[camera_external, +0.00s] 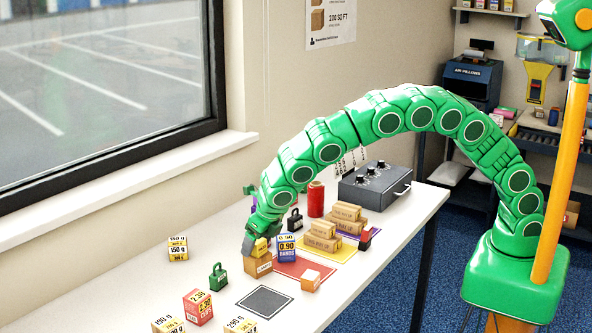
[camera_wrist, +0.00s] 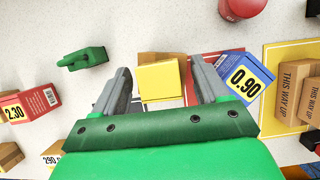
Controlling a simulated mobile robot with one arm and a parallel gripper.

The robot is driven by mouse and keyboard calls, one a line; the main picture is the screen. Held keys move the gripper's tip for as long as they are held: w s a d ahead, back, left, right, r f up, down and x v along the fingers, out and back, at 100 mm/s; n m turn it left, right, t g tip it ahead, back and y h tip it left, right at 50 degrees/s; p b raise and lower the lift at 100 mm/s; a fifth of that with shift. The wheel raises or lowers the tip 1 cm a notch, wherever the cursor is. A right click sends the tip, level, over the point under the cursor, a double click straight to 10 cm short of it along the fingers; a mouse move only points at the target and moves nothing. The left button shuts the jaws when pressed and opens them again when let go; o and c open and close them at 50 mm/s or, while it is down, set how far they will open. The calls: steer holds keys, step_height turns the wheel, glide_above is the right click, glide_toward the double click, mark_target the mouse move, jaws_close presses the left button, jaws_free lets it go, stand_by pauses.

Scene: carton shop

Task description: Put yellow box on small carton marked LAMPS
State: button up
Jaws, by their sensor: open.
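The yellow box (camera_external: 261,247) sits on top of a small brown carton (camera_external: 258,266), which has dark lettering on its front too small to read surely. In the wrist view the yellow box (camera_wrist: 160,83) is between my fingers, and part of a brown carton (camera_wrist: 160,57) shows beyond and under it. My gripper (camera_external: 254,243) is at the yellow box, with its fingers spread. In the wrist view my gripper (camera_wrist: 162,88) has one finger on each side of the box, with a gap visible at both sides. The box's underside is hidden.
A blue box marked 0.90 (camera_external: 287,249) stands close to the right of the carton. A green weight (camera_external: 218,276), a red box (camera_external: 198,307) and a small orange-brown carton (camera_external: 311,279) stand nearby. Stacked cartons (camera_external: 322,236) and a red cylinder (camera_external: 316,198) are behind.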

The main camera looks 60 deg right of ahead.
steer(key=v, duration=1.2)
